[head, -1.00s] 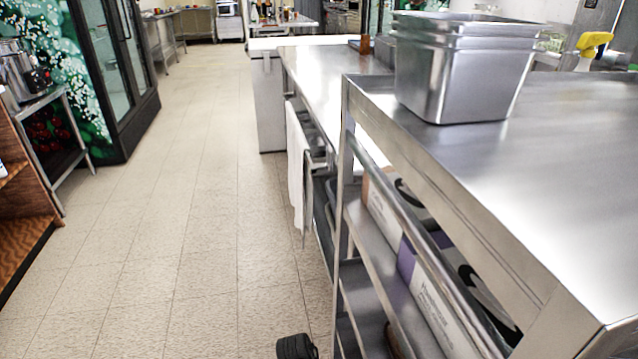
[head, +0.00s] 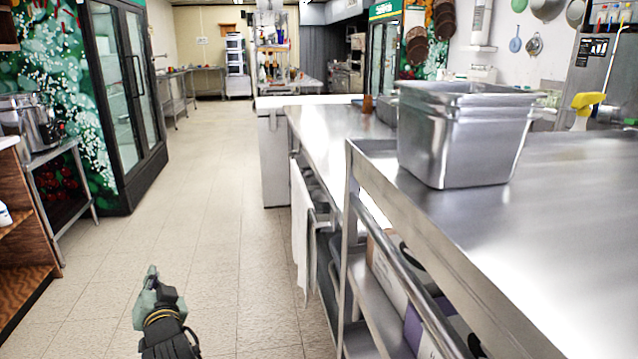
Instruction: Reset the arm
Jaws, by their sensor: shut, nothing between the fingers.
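My gripper (head: 151,277) is in the lower left of the head view, over the open tiled floor. Its fingers point up the picture and look closed together, with nothing held. It is apart from the steel counter and the shelving on the right.
A steel counter (head: 590,225) with stacked steel pans (head: 462,140) fills the right side. A white towel (head: 299,228) hangs on a rail. A glass-door fridge (head: 125,110) and a side table (head: 55,150) stand at left. The tiled aisle (head: 215,160) between is clear.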

